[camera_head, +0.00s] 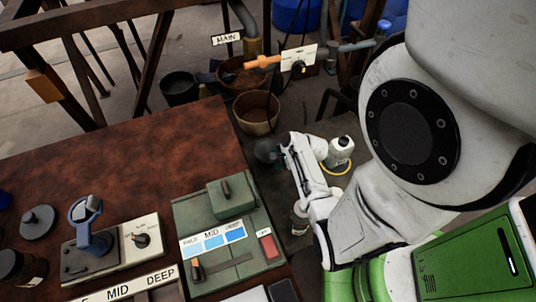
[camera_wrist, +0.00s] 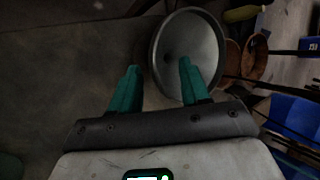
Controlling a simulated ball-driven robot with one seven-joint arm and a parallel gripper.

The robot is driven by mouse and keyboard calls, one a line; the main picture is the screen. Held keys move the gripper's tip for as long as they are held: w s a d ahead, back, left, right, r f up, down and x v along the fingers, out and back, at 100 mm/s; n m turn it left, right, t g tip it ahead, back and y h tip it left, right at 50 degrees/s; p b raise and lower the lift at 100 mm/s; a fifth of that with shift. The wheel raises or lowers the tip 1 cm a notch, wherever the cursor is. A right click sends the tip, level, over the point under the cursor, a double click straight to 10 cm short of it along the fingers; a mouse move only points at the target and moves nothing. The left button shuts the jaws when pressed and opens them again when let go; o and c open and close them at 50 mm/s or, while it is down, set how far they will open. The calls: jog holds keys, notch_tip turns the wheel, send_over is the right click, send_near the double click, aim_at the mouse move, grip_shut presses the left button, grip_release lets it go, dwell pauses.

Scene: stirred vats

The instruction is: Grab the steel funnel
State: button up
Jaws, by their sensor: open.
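The steel funnel (camera_wrist: 205,38) shows in the wrist view as a round grey dish with a pale rim, seen into its wide mouth. In the head view a small grey round shape (camera_head: 264,150) at my gripper's tip appears to be the same funnel, partly hidden. My gripper (camera_wrist: 158,70) has two teal fingers, spread apart with nothing held between them. The right finger overlaps the funnel's mouth in the wrist view, and the left finger lies outside its left rim. Whether either finger touches it, I cannot tell.
A brown worktop (camera_head: 120,165) with a green control box (camera_head: 232,198) and a lever panel (camera_head: 110,248) lies left of my arm. Brown buckets (camera_head: 257,113) and a black bucket (camera_head: 179,89) stand beyond. A blue crate (camera_wrist: 292,120) is at the wrist view's right.

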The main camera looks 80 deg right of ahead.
jog(key=shift+b+x, duration=0.35)
jog(key=shift+x, duration=1.55)
jog(key=shift+a, duration=0.1)
jog(key=shift+c, duration=0.3)
grip_shut()
